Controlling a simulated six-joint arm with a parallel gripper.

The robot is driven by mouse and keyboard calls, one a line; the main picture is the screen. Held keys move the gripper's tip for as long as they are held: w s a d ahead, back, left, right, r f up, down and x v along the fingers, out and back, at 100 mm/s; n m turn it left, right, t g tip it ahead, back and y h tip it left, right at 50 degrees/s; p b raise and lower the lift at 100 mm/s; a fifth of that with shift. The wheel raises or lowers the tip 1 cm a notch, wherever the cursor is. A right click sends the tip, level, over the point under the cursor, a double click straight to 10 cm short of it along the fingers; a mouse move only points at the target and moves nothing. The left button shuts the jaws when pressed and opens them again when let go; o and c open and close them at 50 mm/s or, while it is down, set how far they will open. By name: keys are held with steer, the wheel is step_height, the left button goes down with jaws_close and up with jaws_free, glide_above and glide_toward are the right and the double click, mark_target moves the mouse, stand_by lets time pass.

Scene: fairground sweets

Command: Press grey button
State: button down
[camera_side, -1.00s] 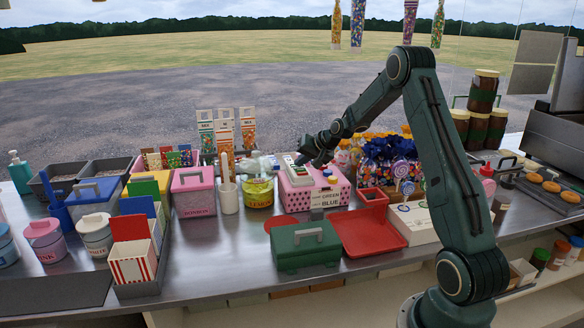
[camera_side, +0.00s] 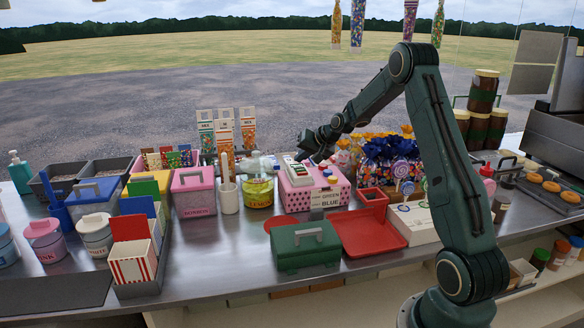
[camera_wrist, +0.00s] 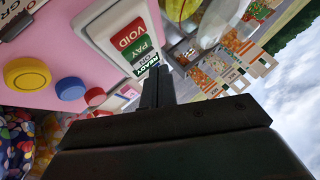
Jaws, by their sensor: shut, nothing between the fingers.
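The pink box (camera_side: 334,196) carries a white keypad unit (camera_side: 297,173) on its top. In the wrist view the unit (camera_wrist: 104,28) has a red VOID key (camera_wrist: 128,35), a green PAY key (camera_wrist: 140,53) and a dark strip marked READY (camera_wrist: 147,66). A yellow button (camera_wrist: 27,75), a blue button (camera_wrist: 70,89) and a red button (camera_wrist: 95,96) stand on the pink surface beside it.
A yellow jar (camera_side: 258,192) stands left of the pink box. Wrapped sweets (camera_side: 385,150) crowd its right. A green box (camera_side: 305,250) and a red tray (camera_side: 366,235) lie in front. Mix cartons (camera_side: 227,130) stand behind to the left.

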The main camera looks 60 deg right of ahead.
steer(key=shift+r, duration=0.1)
steer(key=shift+r, duration=2.4)
steer(key=s+a+r+n+g, duration=0.1)
steer(key=s+a+r+n, duration=0.35)
steer(key=a, duration=0.75)
steer(key=s+a+r+n+g, duration=0.1)
steer(key=s+a+r, duration=0.6)
steer(key=a, duration=0.5)
steer(key=s+a+f+n, duration=0.1)
steer(key=s+a, duration=0.2)
steer(key=s, duration=0.4)
steer(key=s+a+f+n+g+y, duration=0.1)
steer(key=s+a+n, duration=0.1)
steer(key=s+a, duration=0.2)
steer(key=s+a+f+n, duration=0.1)
steer(key=s+a+n, duration=0.1)
steer(key=s, duration=0.8)
steer(key=shift+a, duration=0.8)
